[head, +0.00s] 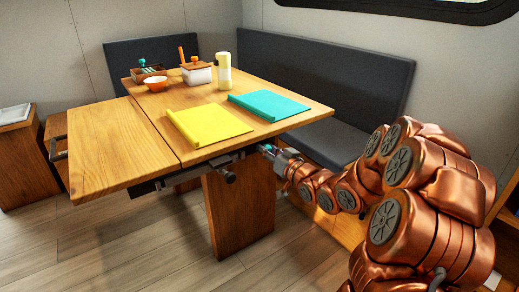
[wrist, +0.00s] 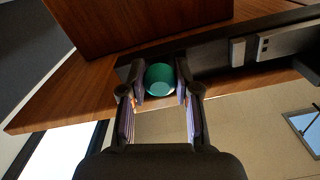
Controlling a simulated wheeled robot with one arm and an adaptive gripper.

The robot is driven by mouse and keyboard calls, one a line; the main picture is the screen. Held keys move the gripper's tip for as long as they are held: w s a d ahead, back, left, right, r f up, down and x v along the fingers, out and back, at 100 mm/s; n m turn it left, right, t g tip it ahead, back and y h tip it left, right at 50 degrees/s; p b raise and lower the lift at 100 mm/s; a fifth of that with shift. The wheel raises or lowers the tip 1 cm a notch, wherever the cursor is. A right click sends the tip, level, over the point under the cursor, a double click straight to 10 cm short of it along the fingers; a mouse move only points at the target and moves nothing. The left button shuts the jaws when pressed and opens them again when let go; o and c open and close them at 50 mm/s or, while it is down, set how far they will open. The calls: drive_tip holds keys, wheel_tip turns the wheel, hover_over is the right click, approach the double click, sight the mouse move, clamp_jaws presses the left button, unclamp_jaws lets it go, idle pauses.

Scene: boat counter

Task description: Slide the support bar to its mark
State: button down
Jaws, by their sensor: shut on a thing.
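The wooden table (head: 140,140) has a leaf on its left side. Dark metal rails (head: 150,185) run beneath it; I cannot tell for certain which part is the support bar. My gripper (head: 267,150) is at the table's right underside edge in the head view. In the wrist view, my gripper (wrist: 161,90) is shut on a round green knob (wrist: 159,77), one finger on each side. The knob sits at the end of a dark rail (wrist: 210,58) under the tabletop. What lies behind the knob is hidden. I cannot make out the mark clearly.
The table's wooden leg (head: 238,205) stands below. A grey bench (head: 330,90) runs behind and right.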

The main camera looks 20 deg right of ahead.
sight(245, 155)
drive_tip(key=shift+s+a+r+b, duration=0.15)
drive_tip(key=shift+a+b, duration=0.1)
drive_tip(key=shift+a, duration=0.45)
drive_tip(key=shift+s+a+f+b, duration=0.1)
drive_tip(key=shift+s+a+b, duration=0.15)
drive_tip(key=shift+a, duration=0.5)
drive_tip(key=shift+s+a+r+b, duration=0.1)
drive_tip(key=shift+a+b, duration=0.15)
drive_tip(key=shift+a, duration=0.45)
drive_tip(key=shift+s+a+b, duration=0.15)
drive_tip(key=shift+a+b, duration=0.55)
drive_tip(key=shift+s+a+b, duration=0.15)
drive_tip(key=shift+a+b, duration=0.55)
drive_tip(key=c, duration=0.8)
unclamp_jaws()
drive_tip(key=shift+o, duration=0.2)
